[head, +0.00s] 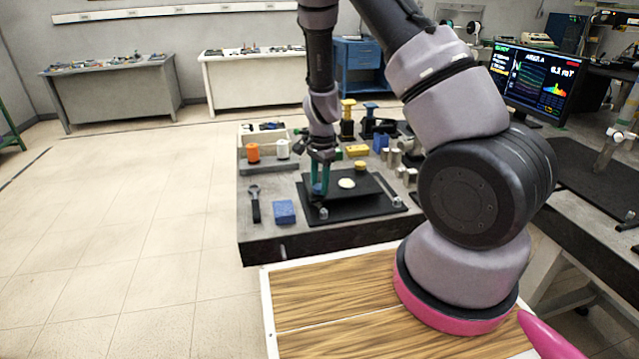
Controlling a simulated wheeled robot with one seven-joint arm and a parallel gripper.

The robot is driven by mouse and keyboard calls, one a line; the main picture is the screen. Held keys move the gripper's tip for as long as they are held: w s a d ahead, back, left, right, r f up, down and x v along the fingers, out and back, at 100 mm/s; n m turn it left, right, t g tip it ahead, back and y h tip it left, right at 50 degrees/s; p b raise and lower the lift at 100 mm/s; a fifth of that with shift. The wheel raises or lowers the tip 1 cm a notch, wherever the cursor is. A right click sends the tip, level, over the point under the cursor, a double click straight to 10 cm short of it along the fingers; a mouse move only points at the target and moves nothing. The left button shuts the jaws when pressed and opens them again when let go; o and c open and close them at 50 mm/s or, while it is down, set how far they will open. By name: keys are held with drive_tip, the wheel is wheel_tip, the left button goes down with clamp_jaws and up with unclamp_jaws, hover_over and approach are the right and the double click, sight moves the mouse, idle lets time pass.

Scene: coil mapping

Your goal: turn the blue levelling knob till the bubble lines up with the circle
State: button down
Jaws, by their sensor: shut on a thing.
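My gripper (320,181) has teal fingers and points down at the left part of a black plate (372,187). It is shut on a small blue thing at the plate's left side, which looks like the blue levelling knob (318,189); the fingers hide most of it. A round pale disc (346,183), perhaps the bubble level, lies on the plate just right of the fingers. Its bubble and circle are too small to make out. Small metal feet or knobs (397,202) show at the plate's front corners.
A blue block (284,212) and a dark wrench-like tool (254,204) lie left of the plate. A grey tray (262,166) holds orange and white spools. Metal cylinders and a yellow block (357,151) stand behind. A monitor (535,83) is at the right. The floor at left is clear.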

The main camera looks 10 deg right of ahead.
drive_tip(key=shift+s+f, duration=0.15)
idle(0.4)
drive_tip(key=shift+c, duration=1.9)
unclamp_jaws()
drive_tip(key=shift+r, duration=0.5)
wheel_tip(320, 180, up, 10)
drive_tip(key=shift+d, duration=0.2)
